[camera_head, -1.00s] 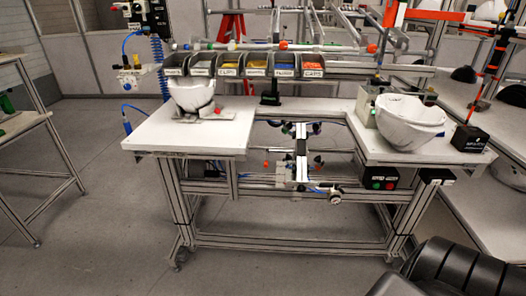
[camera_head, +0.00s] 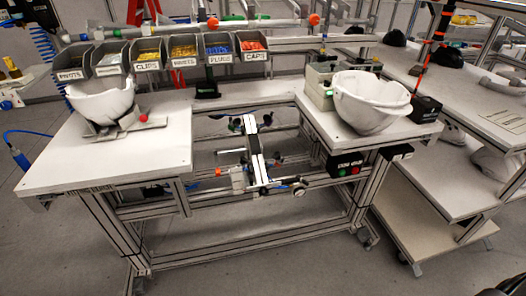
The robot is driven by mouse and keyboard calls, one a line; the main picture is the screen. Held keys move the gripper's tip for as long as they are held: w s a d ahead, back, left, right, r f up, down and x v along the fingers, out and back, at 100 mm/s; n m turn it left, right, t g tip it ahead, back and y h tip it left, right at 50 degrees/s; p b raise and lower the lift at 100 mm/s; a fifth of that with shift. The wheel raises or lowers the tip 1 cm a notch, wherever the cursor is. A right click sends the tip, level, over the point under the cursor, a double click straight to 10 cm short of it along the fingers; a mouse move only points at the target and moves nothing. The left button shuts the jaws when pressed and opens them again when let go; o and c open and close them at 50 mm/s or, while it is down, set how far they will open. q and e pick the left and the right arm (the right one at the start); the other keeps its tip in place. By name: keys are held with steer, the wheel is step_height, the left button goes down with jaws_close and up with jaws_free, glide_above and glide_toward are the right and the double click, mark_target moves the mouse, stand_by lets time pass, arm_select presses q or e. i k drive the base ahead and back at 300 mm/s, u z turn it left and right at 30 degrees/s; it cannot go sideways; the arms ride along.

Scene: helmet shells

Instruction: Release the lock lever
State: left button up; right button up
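No part is clearly recognisable as the lock lever. A metal fixture (camera_head: 257,160) with clamps and knobs sits in the gap in the middle of the workbench. A small red knob (camera_head: 218,172) shows at its left, and a round knob (camera_head: 299,191) at its lower right. One white helmet shell (camera_head: 101,101) rests on a grey holder (camera_head: 125,128) on the left bench top, with a red ball (camera_head: 143,118) beside it. Another white helmet shell (camera_head: 369,101) stands on the right bench top. Neither of my grippers is in view.
Labelled bins (camera_head: 148,52) with small parts line the back of the workbench (camera_head: 110,163). A black box with green and red buttons (camera_head: 348,165) hangs under the right top. A shelf unit (camera_head: 475,177) stands at right. The floor in front is clear.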

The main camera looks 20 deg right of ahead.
mark_target(218, 171)
steer(key=z, duration=0.15)
steer(key=k, duration=1.25)
steer(key=z, duration=0.55)
steer(key=i, duration=0.55)
steer(key=z, duration=0.6)
steer(key=i, duration=1.1)
steer(key=u, duration=0.5)
